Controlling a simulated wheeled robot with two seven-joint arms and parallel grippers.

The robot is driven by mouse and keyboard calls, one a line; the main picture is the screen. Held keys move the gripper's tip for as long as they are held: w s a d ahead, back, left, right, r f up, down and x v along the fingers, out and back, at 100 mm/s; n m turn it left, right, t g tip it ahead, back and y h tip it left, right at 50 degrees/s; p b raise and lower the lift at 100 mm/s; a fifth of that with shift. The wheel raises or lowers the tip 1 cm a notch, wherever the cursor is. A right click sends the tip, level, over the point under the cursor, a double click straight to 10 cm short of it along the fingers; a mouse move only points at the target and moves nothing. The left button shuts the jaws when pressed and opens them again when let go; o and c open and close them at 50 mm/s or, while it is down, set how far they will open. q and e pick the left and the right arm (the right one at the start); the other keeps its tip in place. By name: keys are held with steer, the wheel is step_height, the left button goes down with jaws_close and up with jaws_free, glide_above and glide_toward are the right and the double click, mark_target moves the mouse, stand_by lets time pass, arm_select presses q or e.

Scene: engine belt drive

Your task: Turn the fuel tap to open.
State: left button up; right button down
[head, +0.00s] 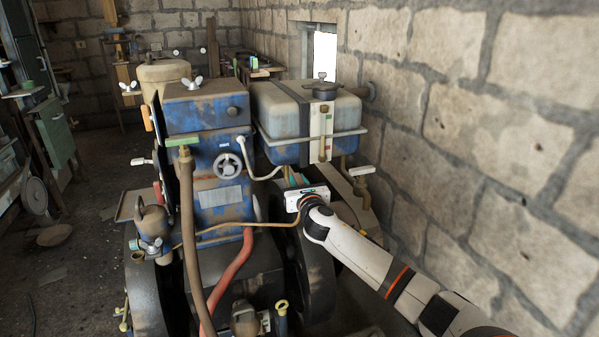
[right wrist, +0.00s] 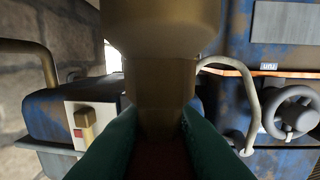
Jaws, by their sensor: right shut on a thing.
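My right gripper (head: 292,180) reaches in from the lower right, below the front of the grey-and-blue fuel tank (head: 287,108). In the right wrist view its green fingers (right wrist: 158,122) are shut on a brass part (right wrist: 160,58), which I take to be the fuel tap. The brass part fills the middle of that view, between the fingers. In the head view the gripper and arm mostly hide it, so I cannot tell how its handle is turned. My left gripper is not in view.
The blue engine block (head: 209,160) with a grey handwheel (head: 228,165) stands left of the gripper. A white-levered brass valve (head: 363,182) is close on the right. A pale hose (head: 262,177) runs near the gripper. The stone wall (head: 480,130) bounds the right side.

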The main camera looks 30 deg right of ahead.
steer(key=shift+n+t+y, duration=0.3)
steer(key=shift+n+y, duration=0.3)
steer(key=shift+y, duration=0.3)
steer(key=c, duration=1.3)
jaws_free()
steer(key=b+v, duration=0.1)
steer(key=v, duration=1.1)
